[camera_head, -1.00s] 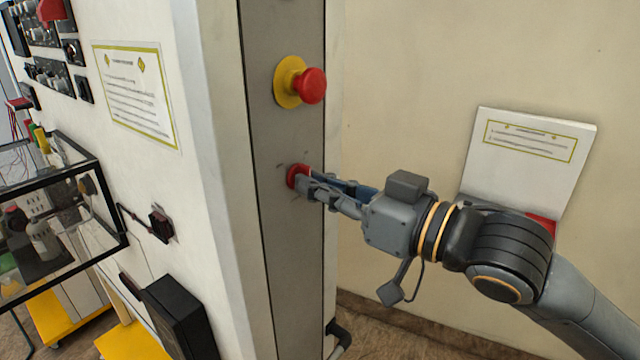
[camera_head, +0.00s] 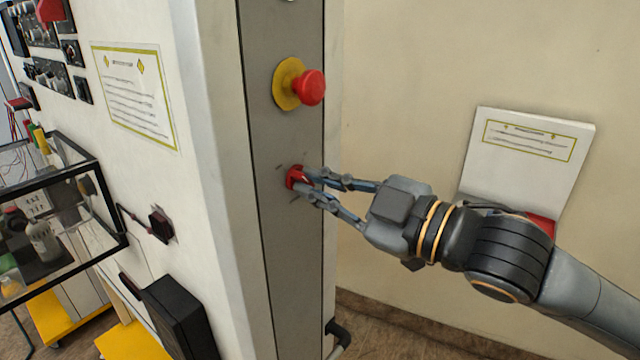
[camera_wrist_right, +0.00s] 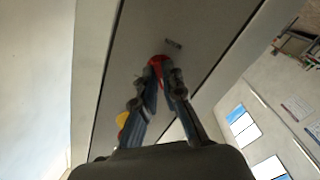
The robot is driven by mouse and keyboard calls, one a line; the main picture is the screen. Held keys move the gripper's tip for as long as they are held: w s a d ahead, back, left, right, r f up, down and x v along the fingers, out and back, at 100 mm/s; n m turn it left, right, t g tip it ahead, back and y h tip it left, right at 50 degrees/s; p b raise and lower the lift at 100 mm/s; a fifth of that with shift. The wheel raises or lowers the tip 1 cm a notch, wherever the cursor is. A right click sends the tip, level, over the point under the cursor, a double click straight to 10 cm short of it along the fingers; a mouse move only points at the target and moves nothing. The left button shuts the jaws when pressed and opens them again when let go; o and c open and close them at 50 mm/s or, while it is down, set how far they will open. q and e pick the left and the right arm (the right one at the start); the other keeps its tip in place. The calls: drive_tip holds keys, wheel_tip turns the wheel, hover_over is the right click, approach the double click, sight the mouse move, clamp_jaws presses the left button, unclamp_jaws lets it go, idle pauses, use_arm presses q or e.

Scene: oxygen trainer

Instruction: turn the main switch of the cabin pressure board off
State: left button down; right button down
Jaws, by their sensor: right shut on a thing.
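The red main switch (camera_head: 296,177) sits on the grey narrow panel (camera_head: 290,260), below a red mushroom button. My right gripper (camera_head: 309,183) reaches it from the right, with its fingers shut on the switch's knob. In the right wrist view the red switch (camera_wrist_right: 156,66) shows between and behind the fingertips of the right gripper (camera_wrist_right: 163,76). The fingers hide part of the knob. My left gripper is not in view.
A red mushroom button (camera_head: 311,87) on a yellow base sticks out above the switch. A white placard (camera_head: 528,155) is at the right. A black-framed glass case (camera_head: 60,215) and a black box (camera_head: 180,315) are at the left. A pale wall lies behind my arm.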

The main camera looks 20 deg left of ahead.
drive_tip(key=shift+n, duration=0.5)
drive_tip(key=c, duration=1.4)
unclamp_jaws()
drive_tip(key=shift+c, duration=0.2)
drive_tip(key=v, duration=1.2)
